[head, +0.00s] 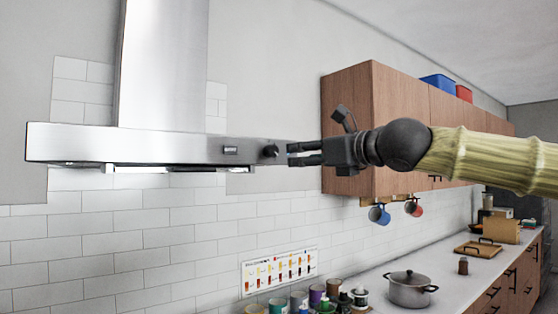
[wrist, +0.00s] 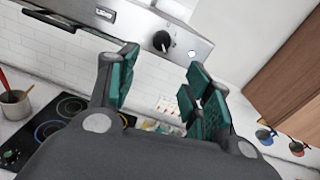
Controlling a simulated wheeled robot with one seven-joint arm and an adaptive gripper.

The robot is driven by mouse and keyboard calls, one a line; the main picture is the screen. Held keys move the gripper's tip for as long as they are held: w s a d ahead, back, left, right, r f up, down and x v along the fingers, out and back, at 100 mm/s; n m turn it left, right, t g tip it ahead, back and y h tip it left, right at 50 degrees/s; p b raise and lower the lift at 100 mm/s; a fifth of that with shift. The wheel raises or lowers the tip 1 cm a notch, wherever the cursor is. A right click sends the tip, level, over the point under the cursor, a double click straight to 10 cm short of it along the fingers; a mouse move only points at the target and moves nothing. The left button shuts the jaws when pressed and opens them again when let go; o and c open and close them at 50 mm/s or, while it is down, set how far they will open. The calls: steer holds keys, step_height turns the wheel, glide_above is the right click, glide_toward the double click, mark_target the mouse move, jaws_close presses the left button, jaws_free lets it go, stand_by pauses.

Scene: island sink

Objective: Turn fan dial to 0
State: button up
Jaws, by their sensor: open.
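The black fan dial (head: 270,151) sits on the right part of the steel hood's front face. In the wrist view the dial (wrist: 162,41) shows beyond the fingertips, between them and a little above, with small markings around it. My gripper (head: 290,154) reaches in from the right in the head view, its fingertips pointing at the dial with a small gap. In the wrist view my gripper (wrist: 160,67) is open and empty, with its teal finger pads apart. The range hood (head: 85,142) carries a small display (head: 230,150) left of the dial.
A wooden wall cabinet (head: 345,95) stands close behind my gripper. Blue (head: 379,214) and red (head: 413,207) mugs hang below it. A pot (head: 408,290) and several jars stand on the counter (head: 455,268). A black cooktop (wrist: 60,125) lies below the hood.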

mark_target(275, 151)
steer(key=x, duration=0.3)
steer(key=r+p+x, duration=0.1)
steer(key=x, duration=0.3)
steer(key=p+x, duration=0.1)
steer(key=x, duration=0.2)
steer(key=shift+w+a+r, duration=0.15)
steer(key=c, duration=1.1)
